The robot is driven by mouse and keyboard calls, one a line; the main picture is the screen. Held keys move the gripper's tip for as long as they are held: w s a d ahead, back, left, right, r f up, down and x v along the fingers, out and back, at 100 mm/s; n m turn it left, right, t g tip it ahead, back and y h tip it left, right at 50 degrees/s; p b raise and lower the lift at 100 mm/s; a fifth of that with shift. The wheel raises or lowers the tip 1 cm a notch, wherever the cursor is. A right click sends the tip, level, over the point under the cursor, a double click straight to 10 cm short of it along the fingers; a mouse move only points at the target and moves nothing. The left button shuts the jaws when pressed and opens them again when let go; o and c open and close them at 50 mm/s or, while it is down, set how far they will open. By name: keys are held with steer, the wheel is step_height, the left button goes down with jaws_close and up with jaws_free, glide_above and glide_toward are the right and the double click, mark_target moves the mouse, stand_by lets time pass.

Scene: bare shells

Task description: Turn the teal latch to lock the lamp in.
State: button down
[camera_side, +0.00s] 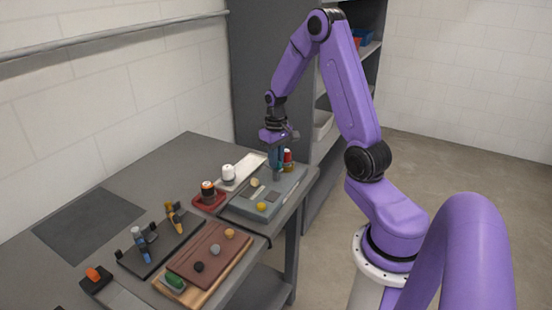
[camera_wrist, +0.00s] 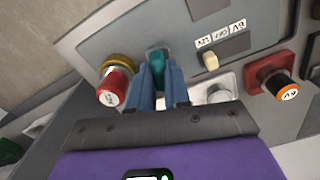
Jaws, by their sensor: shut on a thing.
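The teal latch (camera_wrist: 157,57) stands on the grey panel, between the blue fingers of my gripper (camera_wrist: 163,80) in the wrist view. My gripper is shut on it. In the side view my gripper (camera_side: 277,165) points down at the panel's far end, and the latch is hard to make out there. The red lamp (camera_wrist: 114,86) sits upright in a gold-coloured ring just left of the latch in the wrist view. It also shows in the side view (camera_side: 288,157), just right of my fingers. The fingers hide part of the latch.
The grey panel (camera_side: 240,205) carries a cream switch (camera_wrist: 211,60) with voltage labels and a yellow knob (camera_side: 262,206). Near it stand a white-topped lamp (camera_side: 228,172) and a dark lamp with an orange band (camera_wrist: 281,88) on a red base. Boards with tools and knobs fill the table's near end.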

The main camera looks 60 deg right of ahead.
steer(key=m, duration=0.3)
steer(key=shift+m, duration=0.4)
steer(key=m, duration=0.3)
steer(key=shift+m, duration=0.3)
steer(key=m, duration=0.3)
steer(key=shift+m, duration=2.1)
steer(key=c, duration=1.1)
jaws_free()
steer(key=shift+r, duration=0.1)
step_height(320, 180, up, 17)
steer(key=shift+r, duration=0.15)
